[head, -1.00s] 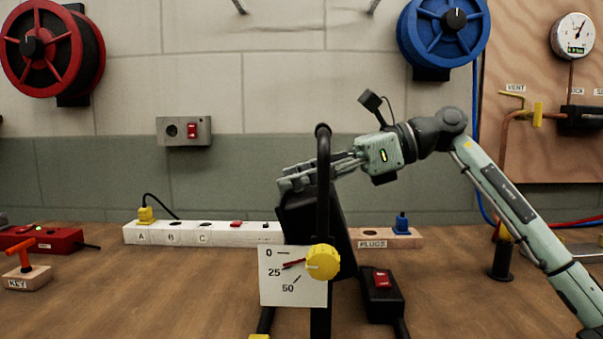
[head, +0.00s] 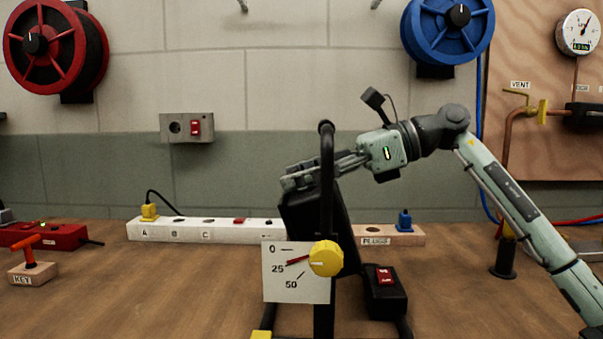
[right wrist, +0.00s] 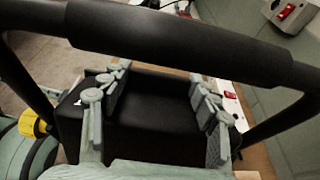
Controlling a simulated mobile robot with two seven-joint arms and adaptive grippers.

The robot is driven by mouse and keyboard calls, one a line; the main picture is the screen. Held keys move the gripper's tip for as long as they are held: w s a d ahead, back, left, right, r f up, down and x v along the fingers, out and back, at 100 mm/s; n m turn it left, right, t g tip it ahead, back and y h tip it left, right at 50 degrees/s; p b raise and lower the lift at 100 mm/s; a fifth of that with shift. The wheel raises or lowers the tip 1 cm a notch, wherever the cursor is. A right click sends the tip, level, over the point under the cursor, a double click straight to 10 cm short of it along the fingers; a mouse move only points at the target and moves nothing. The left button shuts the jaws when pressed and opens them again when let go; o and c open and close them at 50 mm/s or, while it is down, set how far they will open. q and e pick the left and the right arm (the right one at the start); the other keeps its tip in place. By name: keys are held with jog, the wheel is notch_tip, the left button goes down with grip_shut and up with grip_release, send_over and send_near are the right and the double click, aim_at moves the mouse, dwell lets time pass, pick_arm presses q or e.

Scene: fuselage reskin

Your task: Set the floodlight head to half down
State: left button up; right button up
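The floodlight head (head: 308,228) is a black box, tilted on its stand behind a black tube handle (head: 326,160). A white scale plate (head: 295,290) marked 0, 25 and 50 stands beside a yellow knob (head: 326,258). The red pointer (head: 298,260) lies at about 25. My right gripper (head: 292,181) is at the top of the head. In the right wrist view, its fingers (right wrist: 158,85) are spread wide over the black head (right wrist: 150,120), with the handle (right wrist: 180,32) crossing in front. Whether they touch it I cannot tell. My left gripper is not in view.
A black box with a red switch (head: 385,278) sits at the stand's right. A white power strip (head: 200,230) and a wooden plug block (head: 385,236) lie behind. A key block (head: 32,272) is at left. The bench between key block and stand is clear.

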jog(key=o, duration=0.4)
jog(key=shift+a+f, duration=0.1)
jog(key=shift+f, duration=0.15)
jog(key=shift+r, duration=0.2)
jog(key=v, duration=1.2)
